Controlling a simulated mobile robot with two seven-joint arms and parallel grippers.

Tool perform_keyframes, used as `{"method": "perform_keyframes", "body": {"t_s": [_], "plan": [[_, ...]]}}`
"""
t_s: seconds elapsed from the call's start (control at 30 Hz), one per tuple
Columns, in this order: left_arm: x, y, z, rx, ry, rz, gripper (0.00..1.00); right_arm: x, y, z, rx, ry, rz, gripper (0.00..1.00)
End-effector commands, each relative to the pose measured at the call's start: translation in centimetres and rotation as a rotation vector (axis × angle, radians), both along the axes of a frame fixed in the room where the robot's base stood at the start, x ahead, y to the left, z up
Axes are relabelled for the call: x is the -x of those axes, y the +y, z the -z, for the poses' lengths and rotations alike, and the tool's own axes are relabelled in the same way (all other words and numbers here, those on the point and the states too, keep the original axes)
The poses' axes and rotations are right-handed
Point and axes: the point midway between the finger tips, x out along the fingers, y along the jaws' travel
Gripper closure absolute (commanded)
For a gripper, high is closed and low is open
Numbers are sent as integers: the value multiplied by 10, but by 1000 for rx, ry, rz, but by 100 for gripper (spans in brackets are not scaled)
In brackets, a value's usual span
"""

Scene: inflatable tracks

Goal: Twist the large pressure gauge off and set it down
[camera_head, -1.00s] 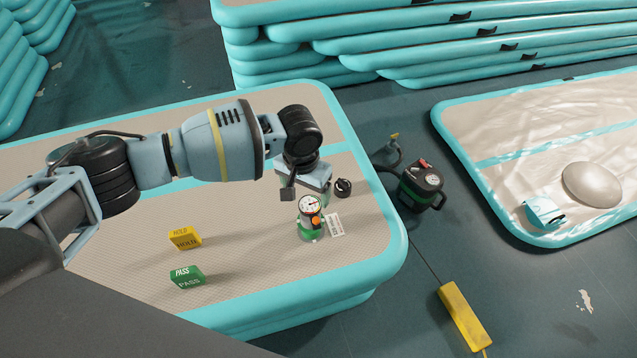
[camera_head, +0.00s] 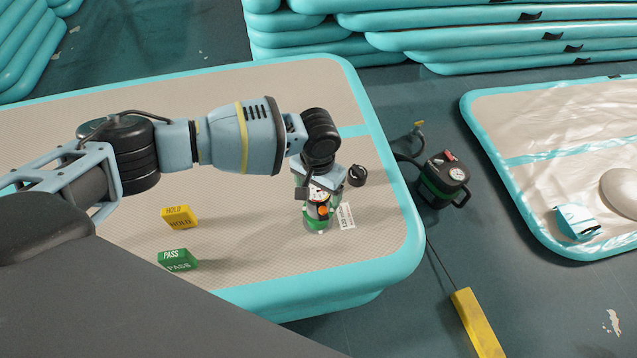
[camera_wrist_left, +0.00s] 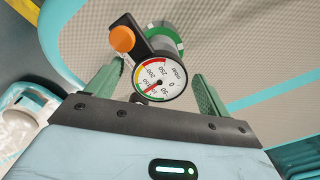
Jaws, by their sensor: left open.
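The large pressure gauge (camera_wrist_left: 161,80) has a round white dial with coloured bands and an orange knob (camera_wrist_left: 122,38) beside it. My left gripper (camera_head: 314,187) is above and around the gauge. In the left wrist view, its green fingers (camera_wrist_left: 154,88) are open, one on each side of the dial, with gaps visible. My right gripper is not in view.
A yellow HOLD block (camera_head: 180,218) and a green PASS block (camera_head: 177,261) stand left on the track. A white tag (camera_head: 346,216) and a small black round item (camera_head: 357,175) lie near the gauge. A black pump (camera_head: 443,180) stands on the floor beyond the track's right edge.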

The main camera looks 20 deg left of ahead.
Motion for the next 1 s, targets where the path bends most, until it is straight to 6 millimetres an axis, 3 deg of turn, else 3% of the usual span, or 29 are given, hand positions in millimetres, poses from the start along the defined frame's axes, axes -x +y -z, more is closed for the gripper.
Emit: {"method": "perform_keyframes", "body": {"t_s": [0.1, 0.3, 0.7, 1.0], "plan": [[1, 0, 21, -1, 3, 1, 20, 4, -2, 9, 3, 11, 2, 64], [0, 0, 41, -1, 2, 0, 20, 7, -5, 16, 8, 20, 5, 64], [0, 0, 47, 0, 0, 1, 20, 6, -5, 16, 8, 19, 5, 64], [0, 0, 47, 0, 0, 1, 56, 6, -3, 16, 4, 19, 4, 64]]}}
